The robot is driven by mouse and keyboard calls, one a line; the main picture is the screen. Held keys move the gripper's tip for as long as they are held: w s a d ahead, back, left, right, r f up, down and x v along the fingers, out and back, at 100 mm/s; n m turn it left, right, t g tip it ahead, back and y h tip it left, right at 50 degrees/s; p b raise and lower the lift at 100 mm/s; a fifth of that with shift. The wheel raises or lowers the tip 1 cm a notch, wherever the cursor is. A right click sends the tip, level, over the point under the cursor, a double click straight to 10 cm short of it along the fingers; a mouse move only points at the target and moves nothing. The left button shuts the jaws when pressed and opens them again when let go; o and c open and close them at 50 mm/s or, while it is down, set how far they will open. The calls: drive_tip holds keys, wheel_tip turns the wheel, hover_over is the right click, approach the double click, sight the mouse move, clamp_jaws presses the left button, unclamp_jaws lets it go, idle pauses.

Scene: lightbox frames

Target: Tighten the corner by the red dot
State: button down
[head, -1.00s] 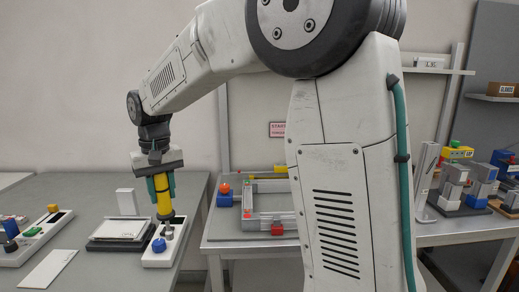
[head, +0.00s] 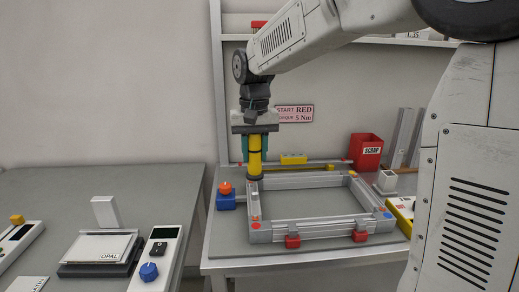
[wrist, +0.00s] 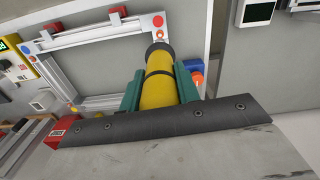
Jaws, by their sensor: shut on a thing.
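My gripper (head: 254,150) is shut on a yellow power driver (head: 254,160) with dark bands, held upright, tip down. The driver is over the left side of a silver rectangular frame (head: 320,226) lying on the right bench. The red dot (head: 256,225) marks the frame's near left corner. In the wrist view, the green jaws (wrist: 160,88) grip the yellow driver (wrist: 159,92), and its tip ends close to the red dot (wrist: 158,20). I cannot tell whether the tip touches the frame.
Red clamps (head: 292,241) sit at the frame's front edge. A blue block with an orange button (head: 226,200) stands left of the frame. A red scrap bin (head: 366,150) stands behind. A sign (head: 294,113) reads start red, torque 5 Nm. A blue-knobbed panel (head: 149,271) lies on the left bench.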

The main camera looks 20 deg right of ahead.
sight(255, 175)
drive_tip(key=shift+f, duration=3.5)
drive_tip(key=shift+s+f, duration=0.2)
drive_tip(key=shift+f, duration=0.05)
idle(3.2)
drive_tip(key=shift+r, duration=0.1)
idle(0.5)
